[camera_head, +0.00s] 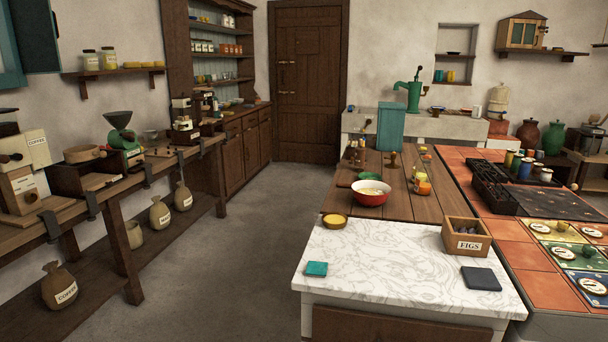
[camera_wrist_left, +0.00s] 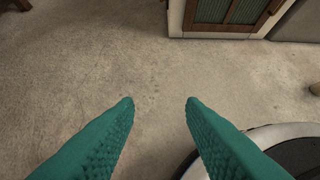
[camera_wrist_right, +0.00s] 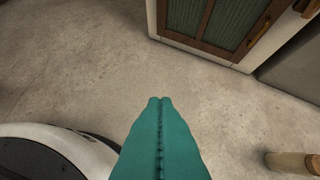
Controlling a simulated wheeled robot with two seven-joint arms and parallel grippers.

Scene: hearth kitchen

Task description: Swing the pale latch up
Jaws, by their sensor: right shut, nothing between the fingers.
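I cannot make out a pale latch for certain in any view. In the head view, a plank door (camera_head: 308,85) with metal fittings (camera_head: 287,63) is shut in the back wall. A small wooden house-shaped cabinet (camera_head: 521,32) sits on a wall shelf at the upper right, too small to show its fastening. My left gripper (camera_wrist_left: 158,102) has green fingers spread apart over bare floor, with nothing between them. My right gripper (camera_wrist_right: 160,99) has its green fingers together, empty, also over the floor. Neither gripper shows in the head view.
A marble-topped counter (camera_head: 385,268) stands in front, with a figs crate (camera_head: 466,238) and a red bowl (camera_head: 371,198) behind. A workbench (camera_head: 181,154) with grinders runs along the left. The floor (camera_head: 235,240) between is clear. A cabinet (camera_wrist_right: 214,25) is near my right gripper.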

